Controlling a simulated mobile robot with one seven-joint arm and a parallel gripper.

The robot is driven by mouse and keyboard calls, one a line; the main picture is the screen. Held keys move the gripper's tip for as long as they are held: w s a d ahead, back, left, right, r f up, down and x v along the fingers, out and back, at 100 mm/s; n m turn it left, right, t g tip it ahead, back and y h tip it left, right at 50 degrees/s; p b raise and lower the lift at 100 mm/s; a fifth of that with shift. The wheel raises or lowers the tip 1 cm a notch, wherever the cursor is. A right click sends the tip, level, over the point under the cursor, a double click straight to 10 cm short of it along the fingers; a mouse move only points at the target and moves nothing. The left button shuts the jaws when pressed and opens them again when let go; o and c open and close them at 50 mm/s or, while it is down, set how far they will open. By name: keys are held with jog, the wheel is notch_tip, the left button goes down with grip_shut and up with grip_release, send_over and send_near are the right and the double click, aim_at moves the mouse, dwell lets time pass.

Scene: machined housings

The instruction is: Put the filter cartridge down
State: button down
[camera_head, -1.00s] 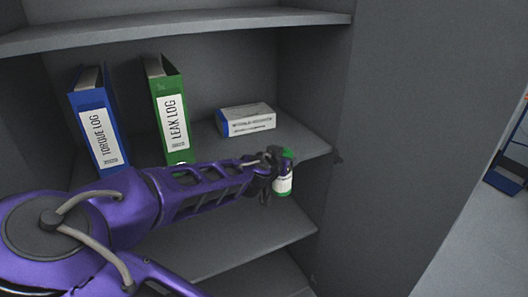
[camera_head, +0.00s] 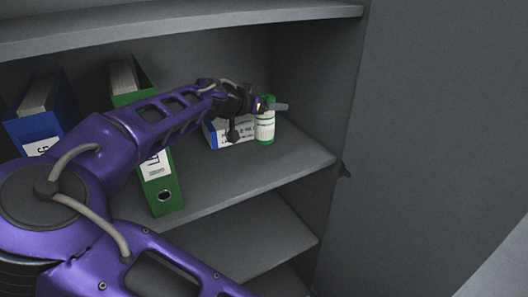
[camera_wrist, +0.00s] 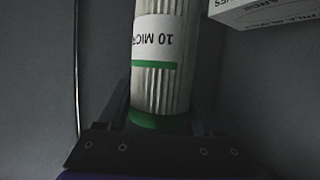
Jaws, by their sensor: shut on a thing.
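The filter cartridge (camera_head: 265,125) is a white cylinder with green ends and a white label. It stands upright in my gripper (camera_head: 266,104) over the middle shelf, just right of a white and blue box. I cannot tell if its base touches the shelf. In the wrist view the cartridge (camera_wrist: 162,75) shows pleated sides, a green band and the upside-down label "10 MICR". My gripper (camera_wrist: 160,108) is shut on it, one finger on each side. The cartridge's far end is cut off at the top of the wrist view.
The white and blue box (camera_head: 223,137) is close left of the cartridge, partly behind my arm. A green binder (camera_head: 163,185) and a blue binder (camera_head: 32,128) stand further left. The upper shelf (camera_head: 200,28) is overhead. The middle shelf (camera_head: 285,155) is bare at front right.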

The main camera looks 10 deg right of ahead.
aim_at(270, 134)
notch_tip(270, 134, down, 10)
jog(key=shift+s+r+b, duration=0.15)
jog(key=shift+r+b, duration=0.1)
jog(key=shift+b, duration=0.05)
jog(key=shift+f, duration=0.2)
jog(key=shift+c, duration=0.2)
grip_release()
jog(key=shift+r, duration=0.1)
jog(key=shift+r, duration=0.1)
jog(key=shift+a+r, duration=0.1)
jog(key=v, duration=1.1)
jog(key=shift+s+a, duration=0.25)
jog(key=shift+s, duration=0.05)
jog(key=shift+r, duration=0.1)
